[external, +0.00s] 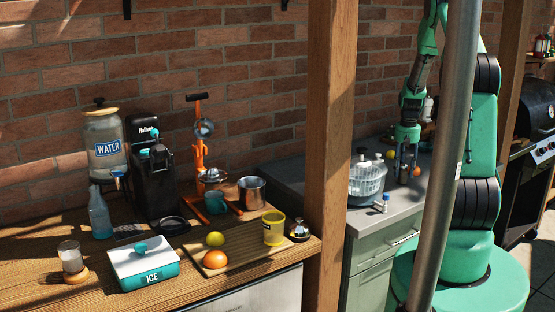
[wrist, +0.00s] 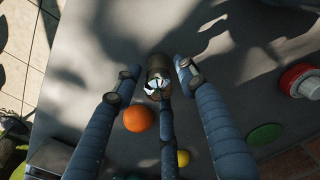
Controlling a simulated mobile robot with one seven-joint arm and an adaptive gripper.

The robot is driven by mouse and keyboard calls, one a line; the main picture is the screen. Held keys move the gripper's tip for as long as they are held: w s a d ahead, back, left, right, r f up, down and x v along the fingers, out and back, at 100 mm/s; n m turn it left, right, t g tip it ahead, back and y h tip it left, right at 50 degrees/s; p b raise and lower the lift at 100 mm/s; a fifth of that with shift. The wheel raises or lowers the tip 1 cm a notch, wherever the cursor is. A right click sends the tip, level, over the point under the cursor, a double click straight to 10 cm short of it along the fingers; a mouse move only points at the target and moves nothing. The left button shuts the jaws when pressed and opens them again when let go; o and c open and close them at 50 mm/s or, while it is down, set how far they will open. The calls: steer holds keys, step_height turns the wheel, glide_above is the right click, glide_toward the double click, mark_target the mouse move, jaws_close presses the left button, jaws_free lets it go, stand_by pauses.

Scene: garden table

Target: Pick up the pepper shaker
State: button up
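In the wrist view, a small shaker (wrist: 158,64) with a dark brown body and a shiny metal top stands on the grey counter; it looks like the pepper shaker. My three-fingered gripper (wrist: 158,78) is open over it. One finger is to its left, one to its right, and the third is close to its metal top. Whether any finger touches it I cannot tell. In the external view my gripper (external: 406,166) points down above the counter, and no shaker can be made out under it. Another small shaker-like object (external: 382,204) stands at the counter's front edge.
An orange (wrist: 138,119) and a yellow fruit (wrist: 183,158) lie near the fingers. A red-and-white object (wrist: 301,80) and a green disc (wrist: 264,135) are to the right. A clear salad-spinner-like bowl (external: 367,182) stands left of my gripper. A wooden post (external: 331,150) divides the counters.

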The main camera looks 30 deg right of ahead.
steer(key=c, duration=0.8)
steer(key=shift+r, duration=0.15)
steer(key=shift+r, duration=0.6)
step_height(320, 180, up, 2)
steer(key=shift+r, duration=0.15)
steer(key=s+a+r+p, duration=0.1)
steer(key=s+a, duration=0.9)
steer(key=s, duration=0.2)
steer(key=shift+s, duration=0.3)
steer(key=shift+r, duration=0.1)
